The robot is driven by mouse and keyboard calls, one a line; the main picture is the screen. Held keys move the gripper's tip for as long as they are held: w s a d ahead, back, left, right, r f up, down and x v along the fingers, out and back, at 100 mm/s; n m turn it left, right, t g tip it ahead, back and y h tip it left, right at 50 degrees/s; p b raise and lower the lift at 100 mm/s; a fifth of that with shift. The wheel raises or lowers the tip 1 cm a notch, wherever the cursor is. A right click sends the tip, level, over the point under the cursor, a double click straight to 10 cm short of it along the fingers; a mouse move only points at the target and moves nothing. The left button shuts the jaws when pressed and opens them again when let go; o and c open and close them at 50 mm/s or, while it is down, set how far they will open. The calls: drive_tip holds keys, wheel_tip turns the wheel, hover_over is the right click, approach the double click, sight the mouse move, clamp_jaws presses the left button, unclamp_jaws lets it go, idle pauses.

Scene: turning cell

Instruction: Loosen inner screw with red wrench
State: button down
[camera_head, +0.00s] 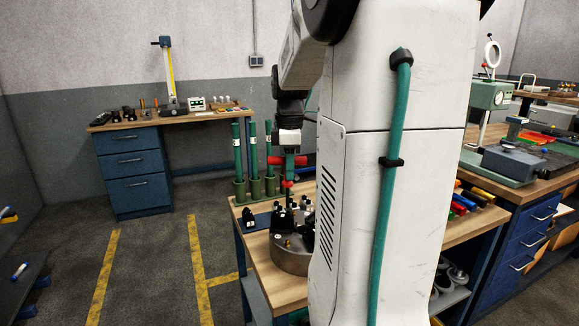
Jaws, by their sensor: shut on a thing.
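My gripper (290,161) hangs down in the middle of the view, left of my white column. It is shut on the red wrench (275,160), whose cross handle sticks out on both sides of the jaws. A red part of the wrench shows below the jaws, pointing down. Below it on a wooden bench stands a round grey metal body (289,262) with black parts on top, like a lathe chuck. The wrench appears above it and apart from it. The inner screw cannot be made out, and my column hides the right side of the round body.
Several green upright tubes in holders (240,187) stand at the bench's back edge. Behind is a blue drawer desk (133,160) with tools. At right, a wooden workbench (532,192) carries machines and coloured tools. The floor at left, with yellow lines, is clear.

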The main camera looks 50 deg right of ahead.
drive_tip(key=m, duration=0.4)
drive_tip(key=shift+a+m, duration=0.1)
drive_tip(key=shift+m, duration=0.3)
drive_tip(key=m, duration=0.5)
drive_tip(key=shift+a+m, duration=0.1)
drive_tip(key=shift+m, duration=0.3)
drive_tip(key=shift+f+m, duration=0.1)
drive_tip(key=shift+m, duration=0.3)
drive_tip(key=shift+f, duration=0.55)
drive_tip(key=shift+s+f, duration=0.1)
drive_tip(key=shift+f, duration=0.55)
idle(0.4)
drive_tip(key=shift+n, duration=1.5)
